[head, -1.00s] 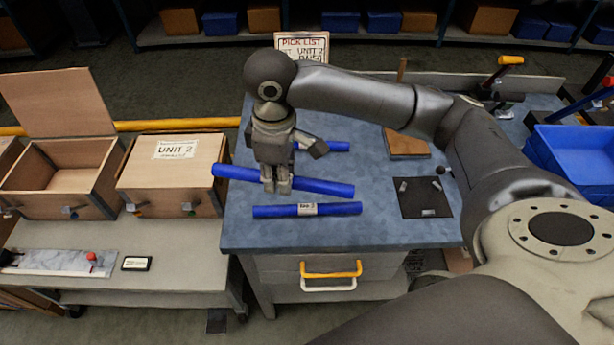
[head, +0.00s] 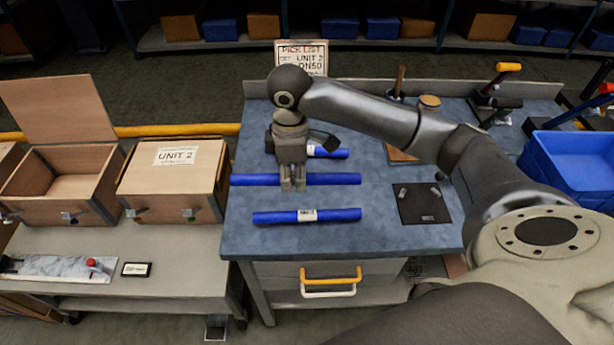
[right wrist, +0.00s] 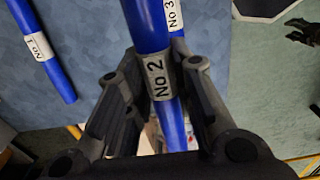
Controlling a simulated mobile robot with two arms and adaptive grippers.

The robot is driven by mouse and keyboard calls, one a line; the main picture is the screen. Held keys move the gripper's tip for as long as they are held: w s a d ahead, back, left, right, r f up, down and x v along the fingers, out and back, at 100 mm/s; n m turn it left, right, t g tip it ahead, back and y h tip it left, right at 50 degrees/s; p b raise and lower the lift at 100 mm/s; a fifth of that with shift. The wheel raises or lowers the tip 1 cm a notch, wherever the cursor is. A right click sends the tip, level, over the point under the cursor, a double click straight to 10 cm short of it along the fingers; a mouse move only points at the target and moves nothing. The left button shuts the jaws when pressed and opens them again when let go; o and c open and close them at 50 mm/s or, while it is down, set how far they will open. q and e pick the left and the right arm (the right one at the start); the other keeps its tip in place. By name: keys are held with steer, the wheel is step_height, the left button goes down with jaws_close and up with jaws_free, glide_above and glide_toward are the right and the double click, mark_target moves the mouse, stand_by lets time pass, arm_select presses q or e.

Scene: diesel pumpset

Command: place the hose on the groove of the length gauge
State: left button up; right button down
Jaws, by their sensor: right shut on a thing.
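My right gripper (head: 292,186) is shut on the middle of a blue hose (head: 335,179). In the right wrist view this hose (right wrist: 147,25) passes between the fingers and its label reads No 2. In the head view it lies level across the picture; its height over the table is hard to tell. Two other blue hoses are on the table, one in front (head: 335,215) and one behind, partly hidden by the gripper (head: 332,153). A long grey plate with a red knob (head: 60,267), possibly the length gauge, is on the left bench. My left gripper is not in view.
A blue-grey table (head: 400,240) holds a dark square mat (head: 421,204). A closed UNIT 2 box (head: 172,180) and an open wooden box (head: 72,185) stand on the left bench. A blue bin (head: 570,165) stands at right.

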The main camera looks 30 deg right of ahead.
steer(key=w+d+f, duration=0.1)
steer(key=d+f, duration=0.1)
steer(key=w+d+f, duration=0.1)
steer(key=w+d, duration=0.1)
steer(key=w+d+f, duration=0.1)
steer(key=d+f, duration=0.1)
steer(key=shift+w+f+p, duration=0.3)
steer(key=shift+f+p, duration=0.05)
steer(key=shift+p, duration=0.05)
steer(key=shift+w+d+f, duration=0.35)
steer(key=shift+w+f, duration=0.05)
steer(key=shift+f, duration=0.3)
steer(key=shift+w+d+f+p, duration=0.1)
steer(key=shift+d+f+p, duration=0.05)
steer(key=shift+f+p, duration=0.45)
steer(key=shift+w+d+f+p, duration=0.1)
steer(key=shift+f+p, duration=0.4)
steer(key=shift+f, duration=0.6)
steer(key=shift+f, duration=0.4)
steer(key=shift+s+f, duration=0.1)
